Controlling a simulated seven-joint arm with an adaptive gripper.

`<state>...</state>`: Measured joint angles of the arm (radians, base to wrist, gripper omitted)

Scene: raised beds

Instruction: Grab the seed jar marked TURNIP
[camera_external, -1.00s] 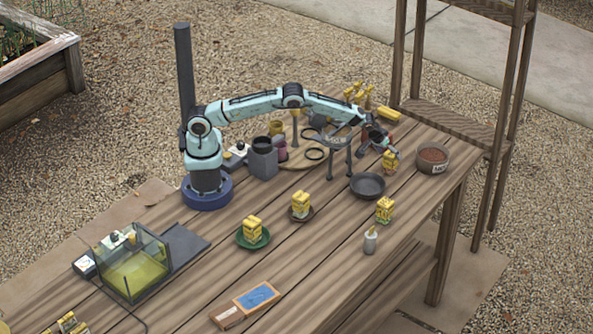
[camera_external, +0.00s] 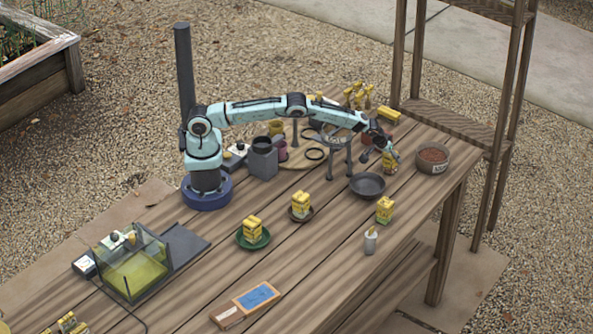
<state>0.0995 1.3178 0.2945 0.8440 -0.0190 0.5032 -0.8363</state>
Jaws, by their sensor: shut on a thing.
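My gripper (camera_external: 388,151) is at the far right end of the table, pointing down. It is shut on a small yellow seed jar (camera_external: 391,162). The jar looks upright, and I cannot tell whether its base touches the table. Its label is too small to read, and my fingers hide part of it.
A dark pan (camera_external: 367,187) and a grey stand (camera_external: 348,160) are left of my gripper. A round bowl (camera_external: 434,156) of brown material is close on its right. A white bottle (camera_external: 370,243) stands in front. A wooden shelf (camera_external: 455,124) rises behind.

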